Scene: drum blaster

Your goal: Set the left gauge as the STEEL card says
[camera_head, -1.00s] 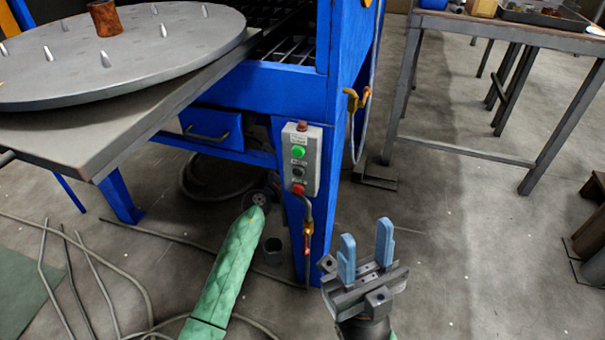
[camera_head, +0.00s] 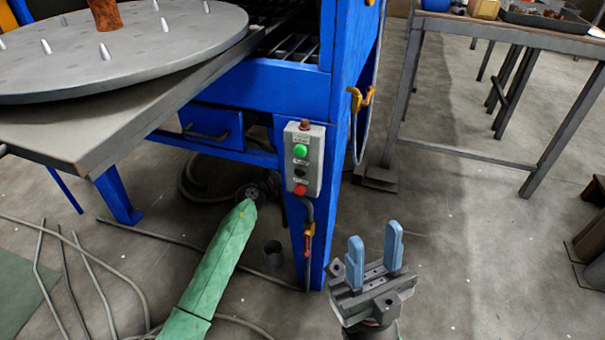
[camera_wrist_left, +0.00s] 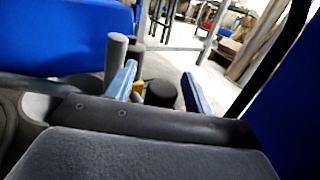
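No gauge and no STEEL card can be made out in either current view. My right gripper (camera_head: 375,238) is in the head view, low and right of the blue machine's leg. Its two blue fingers stand apart and upright with nothing between them. My left gripper (camera_wrist_left: 160,84) shows only in the left wrist view. Its blue fingers are apart, with a dark round cylinder (camera_wrist_left: 161,94) and a small yellow part (camera_wrist_left: 138,91) seen between or beyond them. I cannot tell whether the fingers touch these.
The blue machine (camera_head: 285,88) carries a grey turntable (camera_head: 120,62) with pegs and a rusty piece (camera_head: 105,15). A control box (camera_head: 303,160) with green, black and red buttons is on its leg. A workbench (camera_head: 520,35) stands at the right. Hoses lie on the floor.

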